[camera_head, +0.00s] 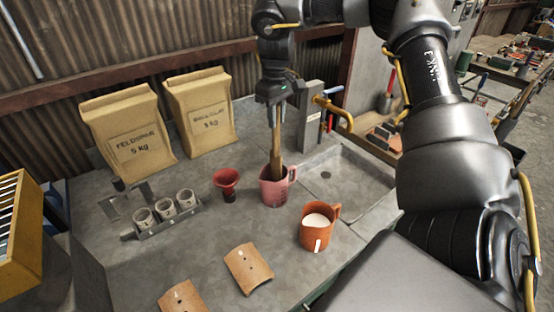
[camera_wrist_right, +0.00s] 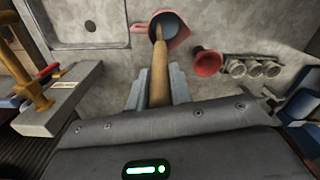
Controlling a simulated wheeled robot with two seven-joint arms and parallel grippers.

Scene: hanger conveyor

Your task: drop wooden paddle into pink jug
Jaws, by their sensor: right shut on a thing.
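The pink jug (camera_head: 275,190) stands on the grey worktop, right of the red funnel; it also shows at the top of the right wrist view (camera_wrist_right: 178,42). My right gripper (camera_head: 272,98) is above the jug, shut on the upper part of the wooden paddle (camera_head: 276,148). The paddle hangs nearly upright, and its lower end is inside the jug's mouth. In the right wrist view the paddle (camera_wrist_right: 159,70) runs from between the fingers into the jug. Its tip is hidden there, so I cannot tell whether it touches the bottom. My left gripper is not in view.
An orange jug (camera_head: 314,236) with white contents stands in front to the right. The red funnel (camera_head: 228,180) and a rack of small cups (camera_head: 166,212) are left. Two paper sacks (camera_head: 128,130) stand behind. Two curved tiles (camera_head: 248,268) lie in front. A sink basin (camera_head: 345,178) is right.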

